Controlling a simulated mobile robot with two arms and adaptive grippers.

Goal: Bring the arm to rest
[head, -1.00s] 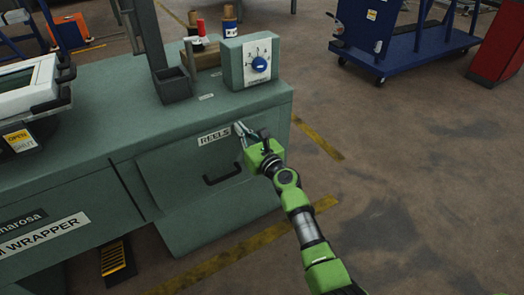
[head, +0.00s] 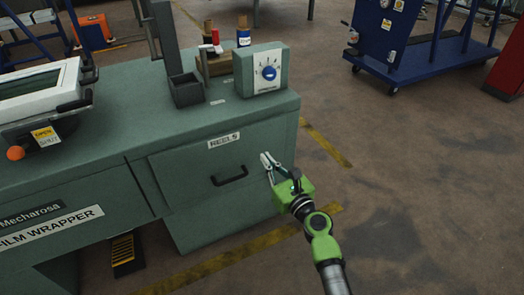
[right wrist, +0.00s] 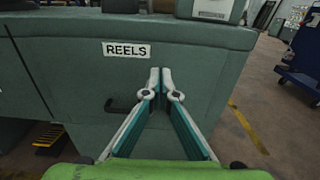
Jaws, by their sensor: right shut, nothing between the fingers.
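My right gripper (head: 267,161) is in front of the green cabinet, to the right of the black handle of the drawer labelled REELS (head: 200,165). In the right wrist view my right gripper (right wrist: 160,72) has its fingertips together with nothing between them. The black handle (head: 230,176) is partly hidden behind a finger in the right wrist view (right wrist: 120,104). The drawer looks closed. My left gripper is not in view.
A blue cart (head: 400,50) stands at the back right. The floor (head: 430,190) right of the cabinet is clear.

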